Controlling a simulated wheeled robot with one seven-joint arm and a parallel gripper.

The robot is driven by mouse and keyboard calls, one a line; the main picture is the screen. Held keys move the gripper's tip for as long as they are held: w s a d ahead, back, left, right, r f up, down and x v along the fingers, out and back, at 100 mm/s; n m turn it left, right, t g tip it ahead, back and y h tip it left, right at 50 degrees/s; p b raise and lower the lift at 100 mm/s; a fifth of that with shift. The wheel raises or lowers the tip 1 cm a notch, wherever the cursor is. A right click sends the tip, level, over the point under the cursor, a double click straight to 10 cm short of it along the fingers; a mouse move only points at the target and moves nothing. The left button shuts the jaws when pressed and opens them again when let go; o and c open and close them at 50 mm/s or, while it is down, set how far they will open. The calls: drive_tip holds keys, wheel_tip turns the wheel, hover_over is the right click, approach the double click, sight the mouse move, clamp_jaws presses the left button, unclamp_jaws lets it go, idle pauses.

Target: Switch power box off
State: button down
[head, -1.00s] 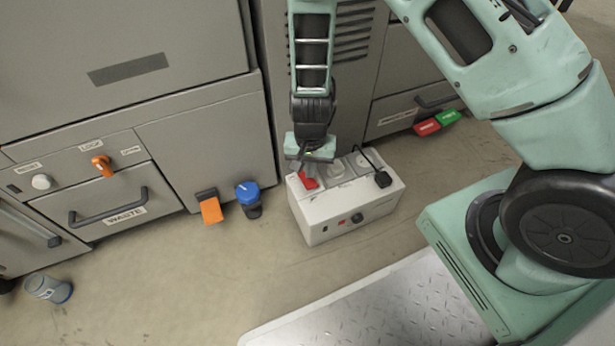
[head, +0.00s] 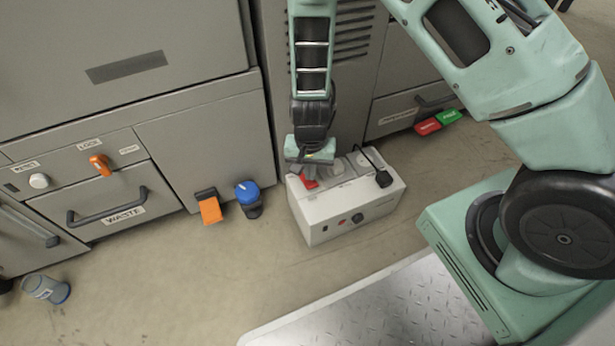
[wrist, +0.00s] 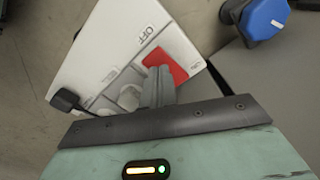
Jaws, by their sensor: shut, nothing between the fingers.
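The power box (head: 349,216) is a white box on the floor in the head view, with a red rocker switch (head: 309,183) at the left of its top. In the wrist view the box (wrist: 92,50) carries the printed word OFF beside the red switch (wrist: 166,64). A black plug (head: 383,179) with a cord sits at the top's right end. My gripper (head: 308,171) points down over the switch end of the box. In the wrist view its shut, empty fingers (wrist: 158,80) are at the red switch's edge and cover part of it. I cannot tell whether they touch it.
A blue knob (head: 247,192) and an orange pedal (head: 210,207) stand left of the box by the grey machine (head: 205,150). Red and green pedals (head: 438,122) lie behind right. A cup (head: 47,289) lies at far left. Floor in front of the box is clear.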

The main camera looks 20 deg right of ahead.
drive_tip(key=shift+f+b, duration=0.6)
drive_tip(key=shift+f, duration=0.45)
idle(0.4)
drive_tip(key=shift+r, duration=0.2)
wheel_tip(320, 180, up, 7)
drive_tip(key=p, duration=0.7)
drive_tip(key=shift+f+p, duration=0.1)
drive_tip(key=shift+p, duration=0.2)
